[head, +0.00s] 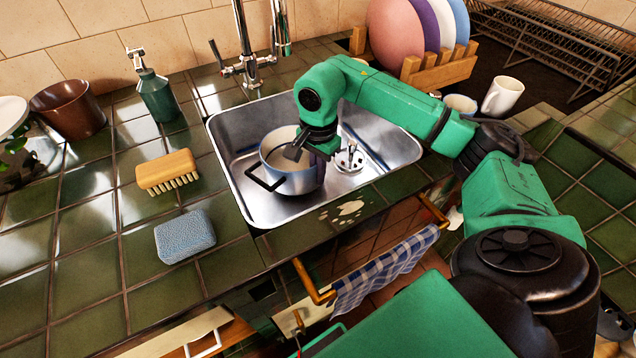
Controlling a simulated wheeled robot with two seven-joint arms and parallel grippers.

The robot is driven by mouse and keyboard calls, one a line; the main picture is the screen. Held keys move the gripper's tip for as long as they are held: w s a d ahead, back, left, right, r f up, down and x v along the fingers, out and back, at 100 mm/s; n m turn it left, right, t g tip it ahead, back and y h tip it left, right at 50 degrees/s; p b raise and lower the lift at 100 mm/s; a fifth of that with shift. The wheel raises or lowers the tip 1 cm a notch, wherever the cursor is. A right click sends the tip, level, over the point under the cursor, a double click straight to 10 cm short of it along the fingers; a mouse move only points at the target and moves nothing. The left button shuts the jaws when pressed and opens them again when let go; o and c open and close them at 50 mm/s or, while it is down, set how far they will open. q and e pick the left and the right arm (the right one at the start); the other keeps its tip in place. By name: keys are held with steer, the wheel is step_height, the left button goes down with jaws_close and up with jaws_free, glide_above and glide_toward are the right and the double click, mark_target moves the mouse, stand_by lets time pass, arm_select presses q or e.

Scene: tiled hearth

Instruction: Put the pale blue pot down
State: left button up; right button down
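The pale blue pot (298,181) is in the left part of the metal sink (236,128), upright or nearly so, with a pale inside. One dark handle shows at its front left. I cannot tell whether its base touches the sink floor. My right gripper (298,152) points down at the pot's far right rim, its dark fingers at the rim and partly over the opening. The gripper hides the pot's other handle, and I cannot tell whether the fingers are closed on it. My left gripper is out of view.
A tap (247,68) stands behind the sink and a drain fitting (349,159) is right of the pot. A brush (167,172), a blue sponge (184,236) and a soap bottle (155,95) are on the left counter. Plates in a rack (440,72) and a white mug (502,95) stand behind.

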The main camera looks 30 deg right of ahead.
steer(key=shift+f, duration=1.6)
steer(key=shift+f, duration=0.15)
steer(key=c, duration=1.1)
jaws_free()
step_height(320, 180, up, 12)
steer(key=shift+s+r, duration=0.1)
steer(key=shift+r, duration=0.1)
